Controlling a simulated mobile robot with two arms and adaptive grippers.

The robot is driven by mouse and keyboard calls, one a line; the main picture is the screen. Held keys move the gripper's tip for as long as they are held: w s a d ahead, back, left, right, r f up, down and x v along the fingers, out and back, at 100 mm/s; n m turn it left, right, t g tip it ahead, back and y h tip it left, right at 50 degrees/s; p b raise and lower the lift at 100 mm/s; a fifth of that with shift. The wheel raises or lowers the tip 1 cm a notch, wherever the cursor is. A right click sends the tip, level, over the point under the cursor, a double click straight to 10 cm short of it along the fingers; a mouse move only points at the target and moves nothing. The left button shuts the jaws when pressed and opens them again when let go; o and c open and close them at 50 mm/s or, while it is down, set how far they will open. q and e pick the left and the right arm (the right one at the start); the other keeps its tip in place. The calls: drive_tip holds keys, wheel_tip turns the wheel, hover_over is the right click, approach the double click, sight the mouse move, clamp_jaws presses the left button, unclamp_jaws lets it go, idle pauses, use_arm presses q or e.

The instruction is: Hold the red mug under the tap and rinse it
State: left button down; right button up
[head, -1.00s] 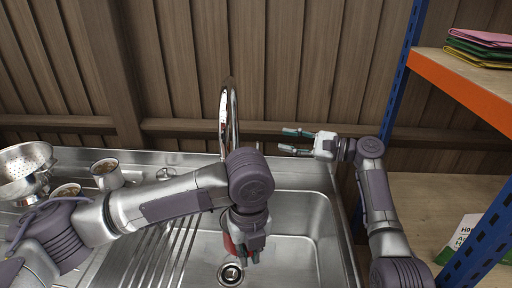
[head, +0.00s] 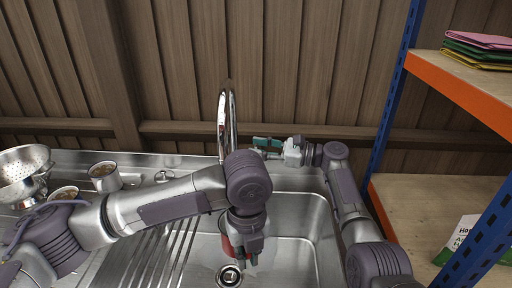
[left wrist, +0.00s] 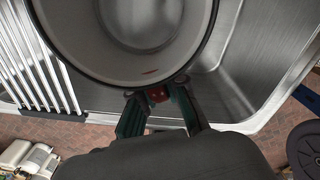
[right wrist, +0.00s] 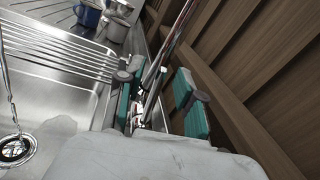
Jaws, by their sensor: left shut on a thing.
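The red mug (head: 229,243) is over the sink basin, mostly hidden behind my left gripper (head: 245,258). In the left wrist view its pale inside and dark rim (left wrist: 125,75) face the camera, with a small red mark on the inner wall. My left gripper (left wrist: 160,105) is shut on a red part of the mug at its rim. The chrome tap (head: 228,115) arches behind my left arm. My right gripper (head: 268,147) is right of the tap. In the right wrist view it is open (right wrist: 160,95), with chrome tap parts between or behind its fingers; contact is unclear.
The basin (head: 300,225) has a drain (head: 230,275); a thin shiny strand above it in the right wrist view may be water. Mugs (head: 104,176) and a colander (head: 24,165) stand on the left. A shelf unit (head: 460,85) stands right, and a wooden wall behind.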

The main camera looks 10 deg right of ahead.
drive_tip(key=shift+w+a, duration=0.2)
drive_tip(key=shift+a, duration=0.35)
clamp_jaws()
